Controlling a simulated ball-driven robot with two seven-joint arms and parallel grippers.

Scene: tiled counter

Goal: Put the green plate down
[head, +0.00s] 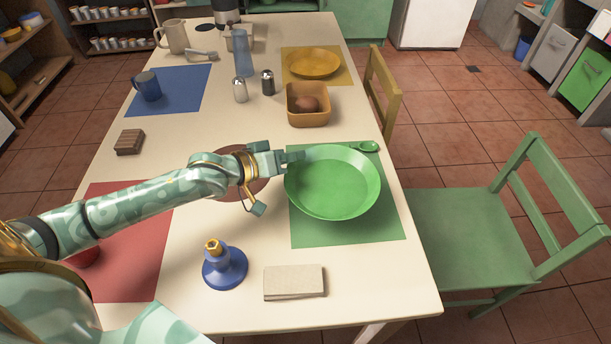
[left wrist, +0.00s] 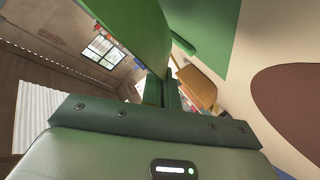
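The green plate (head: 333,187) is in the head view over the green mat (head: 350,235) at the table's right side. My left gripper (head: 288,160) is shut on the plate's left rim. The plate is roughly level, and I cannot tell for certain whether its underside touches the mat. In the left wrist view the plate (left wrist: 130,28) reaches up from between the fingers (left wrist: 165,90), with the green mat (left wrist: 208,30) behind it. The plate hides much of the mat. My right gripper is not in view.
A green spoon (head: 365,147) lies by the plate's far edge. A brown bowl (head: 308,106) stands beyond it. A blue candlestick (head: 225,265) and a beige folded cloth (head: 294,281) are nearer. A green chair (head: 490,235) stands at the right.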

